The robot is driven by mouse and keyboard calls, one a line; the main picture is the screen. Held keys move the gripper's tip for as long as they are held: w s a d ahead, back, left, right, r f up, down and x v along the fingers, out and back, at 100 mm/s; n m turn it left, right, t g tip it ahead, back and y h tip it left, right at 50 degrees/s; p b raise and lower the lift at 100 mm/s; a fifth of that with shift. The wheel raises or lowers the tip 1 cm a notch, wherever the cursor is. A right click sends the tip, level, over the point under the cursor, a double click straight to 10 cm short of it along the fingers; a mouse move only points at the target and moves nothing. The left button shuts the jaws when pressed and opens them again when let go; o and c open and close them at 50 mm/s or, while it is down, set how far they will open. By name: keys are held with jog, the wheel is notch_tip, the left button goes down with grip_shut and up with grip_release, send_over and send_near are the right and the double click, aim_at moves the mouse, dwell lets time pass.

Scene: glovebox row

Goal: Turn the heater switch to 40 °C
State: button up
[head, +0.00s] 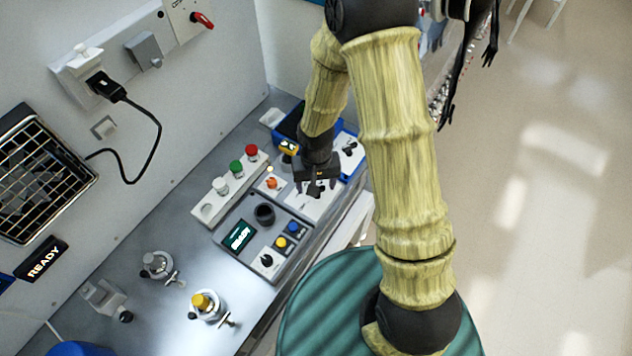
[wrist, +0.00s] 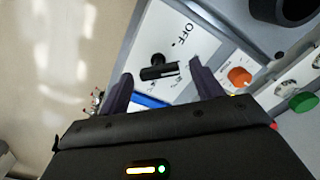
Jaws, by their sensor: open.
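The heater switch looks to be the black knob (wrist: 158,71) on a white panel marked OFF (wrist: 208,42) in the wrist view. Its bar lies across the picture, not in line with the OFF mark; the other small marks beside it are too small to read. My gripper (wrist: 161,70) is open, with one finger on each side of the knob in the picture. I cannot tell whether the fingers touch it. In the head view my gripper (head: 318,188) is over the white panel (head: 302,208) and hides the knob.
Red, green and white buttons line the back. A blue tray (head: 289,124) lies beyond my gripper.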

jog(key=shift+c, duration=0.4)
jog(key=c, duration=0.9)
jog(key=shift+m+b, duration=0.35)
jog(key=shift+m, duration=0.15)
jog(key=shift+m+b, duration=0.7)
jog(key=shift+m, duration=0.5)
jog(key=shift+d+m+b, duration=0.1)
jog(key=shift+m+b, duration=0.3)
jog(key=shift+m, duration=1.2)
jog(key=o, duration=1)
